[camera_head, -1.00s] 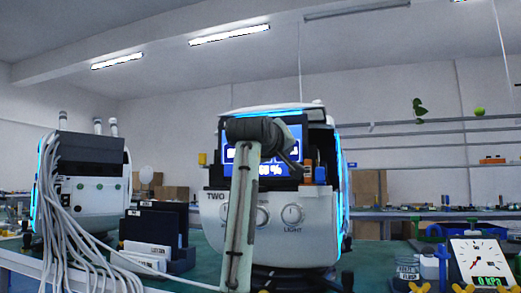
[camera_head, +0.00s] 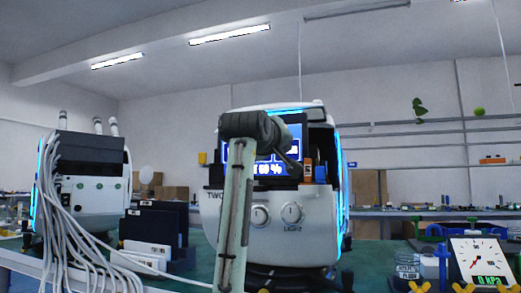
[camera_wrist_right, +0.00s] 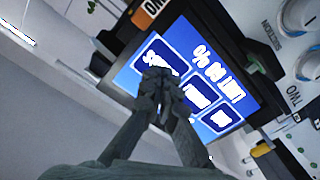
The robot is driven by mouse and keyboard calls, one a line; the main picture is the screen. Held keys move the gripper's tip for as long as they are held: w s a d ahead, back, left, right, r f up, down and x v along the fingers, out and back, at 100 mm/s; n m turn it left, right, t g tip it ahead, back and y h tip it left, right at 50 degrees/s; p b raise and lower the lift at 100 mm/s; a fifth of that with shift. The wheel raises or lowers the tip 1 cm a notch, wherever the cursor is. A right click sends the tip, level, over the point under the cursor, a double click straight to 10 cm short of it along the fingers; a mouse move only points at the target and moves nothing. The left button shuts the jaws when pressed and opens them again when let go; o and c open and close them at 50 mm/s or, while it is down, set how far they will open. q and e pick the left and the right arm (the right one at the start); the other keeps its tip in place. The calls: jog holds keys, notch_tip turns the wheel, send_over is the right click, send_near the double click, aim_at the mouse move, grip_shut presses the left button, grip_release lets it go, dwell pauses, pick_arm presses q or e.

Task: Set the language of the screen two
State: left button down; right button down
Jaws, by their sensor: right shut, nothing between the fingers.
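The machine labelled TWO (camera_head: 322,215) stands on the bench in the middle of the head view. Its lit blue screen (camera_head: 268,169) is partly hidden by my right arm. The screen fills the middle of the right wrist view (camera_wrist_right: 207,62), with white text and blue, white-edged buttons, seen rotated. My right gripper (camera_head: 293,166) is shut and empty in front of the screen. In the wrist view its fingertips (camera_wrist_right: 158,78) overlap the lower part of one button (camera_wrist_right: 160,57). I cannot tell whether they touch the glass. My left gripper is not in view.
Round knobs (camera_head: 292,213) sit below the screen. A second white machine (camera_head: 93,190) with many cables stands at left. Dark card holders (camera_head: 160,222) stand between the machines. A pressure gauge (camera_head: 478,258) stands at right.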

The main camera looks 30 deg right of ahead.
jog(key=shift+v, duration=2.45)
